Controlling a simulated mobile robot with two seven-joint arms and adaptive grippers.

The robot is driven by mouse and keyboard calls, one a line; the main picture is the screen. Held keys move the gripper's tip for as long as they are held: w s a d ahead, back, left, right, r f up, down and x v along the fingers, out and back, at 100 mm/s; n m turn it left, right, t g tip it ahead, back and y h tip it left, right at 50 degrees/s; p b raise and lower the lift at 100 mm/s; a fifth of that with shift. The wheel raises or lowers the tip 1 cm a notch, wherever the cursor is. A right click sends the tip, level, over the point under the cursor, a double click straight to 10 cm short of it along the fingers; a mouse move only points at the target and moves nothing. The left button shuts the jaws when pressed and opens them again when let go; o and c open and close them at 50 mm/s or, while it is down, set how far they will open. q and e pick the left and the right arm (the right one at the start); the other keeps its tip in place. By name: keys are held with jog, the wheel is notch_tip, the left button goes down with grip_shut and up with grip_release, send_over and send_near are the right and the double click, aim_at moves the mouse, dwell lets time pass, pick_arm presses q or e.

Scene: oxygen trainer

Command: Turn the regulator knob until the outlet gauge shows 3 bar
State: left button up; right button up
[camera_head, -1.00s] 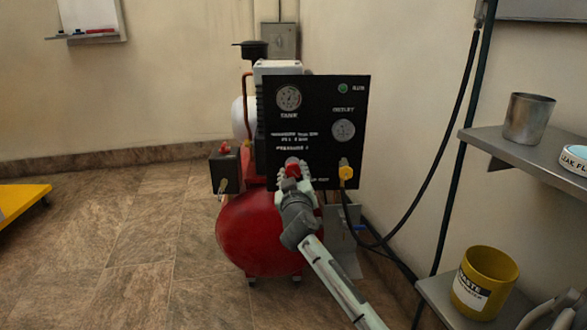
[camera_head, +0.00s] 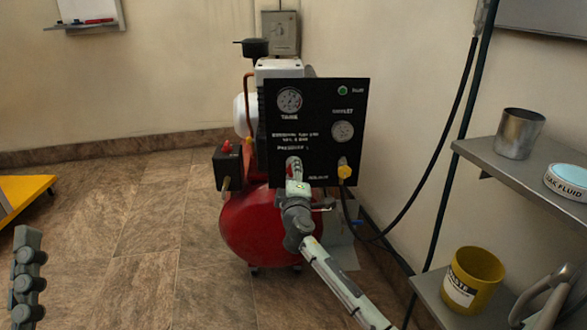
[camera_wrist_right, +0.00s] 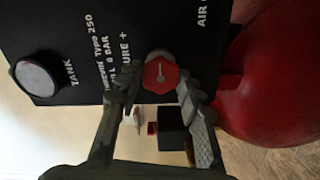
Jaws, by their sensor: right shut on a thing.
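The red regulator knob (camera_head: 293,164) sits low on the black panel (camera_head: 318,88) of the compressor, partly covered by my right gripper (camera_head: 296,184). In the right wrist view the knob (camera_wrist_right: 160,73), with a pale pointer line, lies between the fingertips of the right gripper (camera_wrist_right: 157,91), which is shut on it. The outlet gauge (camera_head: 342,131) is on the panel's right; its needle is too small to read. The tank gauge (camera_head: 289,100) is at upper left. A dark grey part of what looks like my left gripper (camera_head: 27,280) shows at lower left, away from the panel.
A yellow fitting (camera_head: 344,171) with a black hose is right of the knob. A red tank (camera_head: 258,232) is below the panel. Shelves at right hold a metal cup (camera_head: 518,133), a round tin (camera_head: 568,181) and a yellow bin (camera_head: 472,279).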

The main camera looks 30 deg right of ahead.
pick_arm(q)
jog(key=shift+w+d+f+g+p, duration=0.2)
jog(key=shift+w+f+g, duration=0.05)
jog(key=shift+f+g, duration=0.25)
jog(key=shift+w+d+f+g+p, duration=0.2)
jog(key=shift+f+g, duration=0.2)
jog(key=shift+f, duration=0.05)
pick_arm(e)
jog(key=shift+n, duration=1)
jog(key=o, duration=1.2)
jog(key=shift+c, duration=0.2)
jog(key=shift+a, duration=0.1)
jog(key=v, duration=1.2)
